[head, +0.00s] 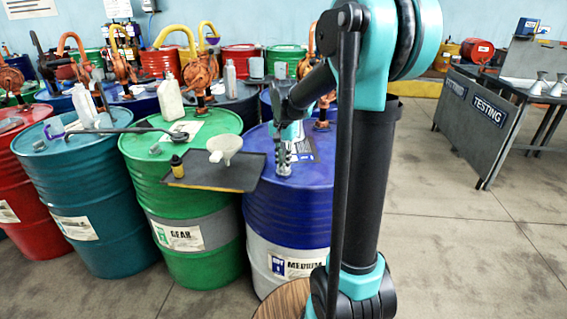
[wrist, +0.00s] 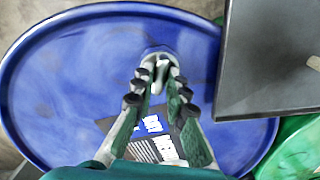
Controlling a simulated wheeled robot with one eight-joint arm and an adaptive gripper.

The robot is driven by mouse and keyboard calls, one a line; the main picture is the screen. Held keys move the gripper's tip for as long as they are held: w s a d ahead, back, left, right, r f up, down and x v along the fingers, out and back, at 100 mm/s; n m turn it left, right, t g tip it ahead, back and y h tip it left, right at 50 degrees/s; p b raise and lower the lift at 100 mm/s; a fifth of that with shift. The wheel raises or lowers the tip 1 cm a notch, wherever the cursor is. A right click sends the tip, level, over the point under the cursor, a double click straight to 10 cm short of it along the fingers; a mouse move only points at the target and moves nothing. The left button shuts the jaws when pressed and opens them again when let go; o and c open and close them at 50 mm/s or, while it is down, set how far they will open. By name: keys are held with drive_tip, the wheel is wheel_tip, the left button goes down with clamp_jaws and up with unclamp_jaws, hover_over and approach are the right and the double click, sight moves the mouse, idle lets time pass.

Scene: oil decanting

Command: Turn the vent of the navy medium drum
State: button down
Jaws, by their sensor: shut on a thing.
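The navy medium drum (head: 287,222) stands right of the green gear drum, with a white lower band reading MEDIUM. Its blue top (wrist: 60,80) fills most of the wrist view. My gripper (head: 284,168) points down onto the drum top, and in the wrist view its fingertips (wrist: 160,68) are closed around a small grey metal vent (wrist: 162,64). The fingers hide part of the vent. A dark sheet with a blue and white label (wrist: 152,142) lies on the drum top beneath the fingers.
The green gear drum (head: 185,222) adjoins. Pumps stand on drums behind. Open floor (head: 450,240) lies to the right.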

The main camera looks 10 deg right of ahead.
sight(283, 166)
idle(0.4)
drive_tip(key=c, duration=1.5)
unclamp_jaws()
drive_tip(key=shift+c, duration=0.2)
drive_tip(key=shift+r, duration=0.1)
wheel_tip(283, 166, up, 12)
drive_tip(key=shift+s, duration=0.15)
